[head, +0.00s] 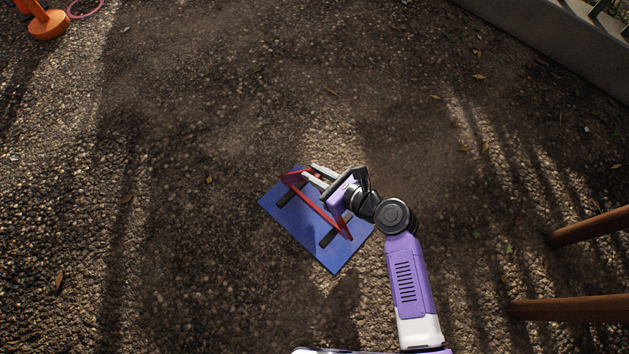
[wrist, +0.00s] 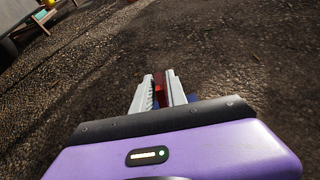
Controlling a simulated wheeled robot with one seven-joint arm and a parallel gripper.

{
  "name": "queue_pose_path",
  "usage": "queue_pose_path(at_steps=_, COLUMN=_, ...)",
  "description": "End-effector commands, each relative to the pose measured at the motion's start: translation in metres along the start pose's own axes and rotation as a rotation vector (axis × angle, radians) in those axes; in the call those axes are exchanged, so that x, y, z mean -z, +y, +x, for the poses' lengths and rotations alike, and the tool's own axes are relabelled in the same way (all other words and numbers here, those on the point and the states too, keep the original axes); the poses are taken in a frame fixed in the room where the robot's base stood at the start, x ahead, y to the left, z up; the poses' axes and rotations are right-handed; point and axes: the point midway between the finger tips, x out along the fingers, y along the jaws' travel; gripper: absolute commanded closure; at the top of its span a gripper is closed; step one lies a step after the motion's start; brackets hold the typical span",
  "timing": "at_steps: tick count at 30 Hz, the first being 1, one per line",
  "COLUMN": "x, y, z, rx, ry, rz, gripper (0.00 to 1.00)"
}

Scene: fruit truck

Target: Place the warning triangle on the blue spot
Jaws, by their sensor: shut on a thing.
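The red warning triangle (head: 322,213) with dark feet stands over the blue spot (head: 333,259), a flat blue square on the ground. Its feet appear to be within the blue area; whether they touch it is hard to tell. My gripper (head: 313,174) is at the triangle's upper part, with its pale fingers around the red frame. In the wrist view the fingers (wrist: 159,82) are shut on a red piece of the triangle (wrist: 159,86). Some blue shows beside the fingers. My wrist hides part of the triangle's right side.
An orange object (head: 47,24) and a pink ring (head: 84,8) are at the far left. A concrete kerb (head: 560,40) runs along the upper right. Two brown posts (head: 575,309) are at the right. The gravel around the blue spot is clear.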

Motion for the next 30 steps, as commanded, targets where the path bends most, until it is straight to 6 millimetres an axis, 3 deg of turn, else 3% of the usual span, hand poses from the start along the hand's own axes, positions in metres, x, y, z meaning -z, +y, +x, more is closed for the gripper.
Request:
queue_pose_path(at_steps=8, x=0.032, y=-0.001, z=0.016, rx=0.002, ry=-0.003, rz=0.001, gripper=1.0)
queue_pose_path(at_steps=21, x=0.035, y=-0.001, z=0.018, rx=0.001, ry=-0.003, rz=0.0, gripper=1.0)
queue_pose_path(at_steps=22, x=0.038, y=0.0, z=0.018, rx=0.0, ry=0.001, rz=0.001, gripper=0.8)
queue_pose_path(at_steps=25, x=0.037, y=0.0, z=0.018, rx=0.0, ry=0.001, rz=0.001, gripper=0.6)
queue_pose_path(at_steps=30, x=0.037, y=0.0, z=0.018, rx=0.0, ry=0.001, rz=0.001, gripper=0.6)
